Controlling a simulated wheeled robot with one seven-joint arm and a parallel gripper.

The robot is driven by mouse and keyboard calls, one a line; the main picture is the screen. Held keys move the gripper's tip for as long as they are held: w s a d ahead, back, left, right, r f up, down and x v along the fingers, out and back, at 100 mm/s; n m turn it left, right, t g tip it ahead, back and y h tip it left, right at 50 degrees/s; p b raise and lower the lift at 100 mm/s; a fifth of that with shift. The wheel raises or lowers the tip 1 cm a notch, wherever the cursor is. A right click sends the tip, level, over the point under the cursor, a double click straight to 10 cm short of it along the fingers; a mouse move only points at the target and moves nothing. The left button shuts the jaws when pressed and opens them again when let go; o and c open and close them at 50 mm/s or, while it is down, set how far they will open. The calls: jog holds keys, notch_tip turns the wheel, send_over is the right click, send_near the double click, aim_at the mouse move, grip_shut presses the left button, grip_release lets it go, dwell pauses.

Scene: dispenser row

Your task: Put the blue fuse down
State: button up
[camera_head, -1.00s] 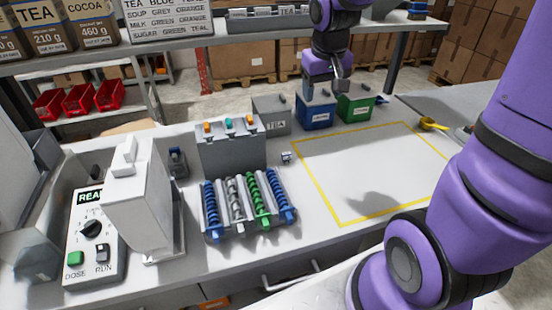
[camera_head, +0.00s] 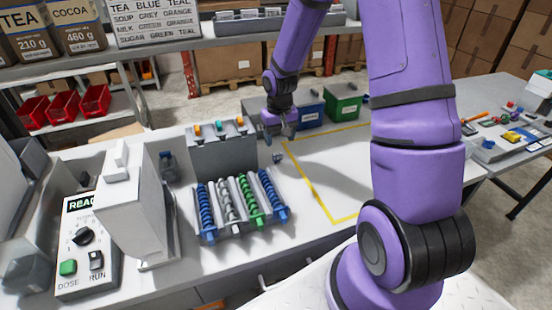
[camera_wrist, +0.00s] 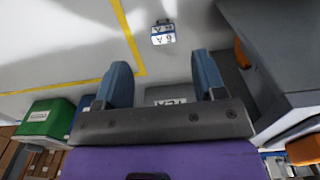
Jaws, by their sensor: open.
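In the wrist view the fuse (camera_wrist: 163,36) shows a blue edge and a "6 A" label. My gripper (camera_head: 280,138) is just behind it in the head view, above the bench. In the wrist view my gripper (camera_wrist: 163,75) has its two blue-grey fingers wide apart with nothing between them. The fuse is beyond the fingertips and apart from them.
The grey block (camera_head: 222,152) stands close to the left of my gripper. A blue box (camera_head: 310,117) and a green box (camera_head: 342,108) stand behind. A rack of coiled springs (camera_head: 242,207) is in front. A yellow outline (camera_head: 322,200) marks clear bench on the right.

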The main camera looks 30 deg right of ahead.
aim_at(277, 154)
jog(key=shift+w+a+f, duration=0.1)
jog(key=shift+w+f, duration=0.05)
jog(key=shift+f, duration=1.9)
jog(key=shift+w+a+f, duration=0.1)
jog(key=shift+f, duration=1.95)
jog(key=c, duration=1.1)
jog(key=shift+o, duration=0.2)
jog(key=shift+r, duration=0.1)
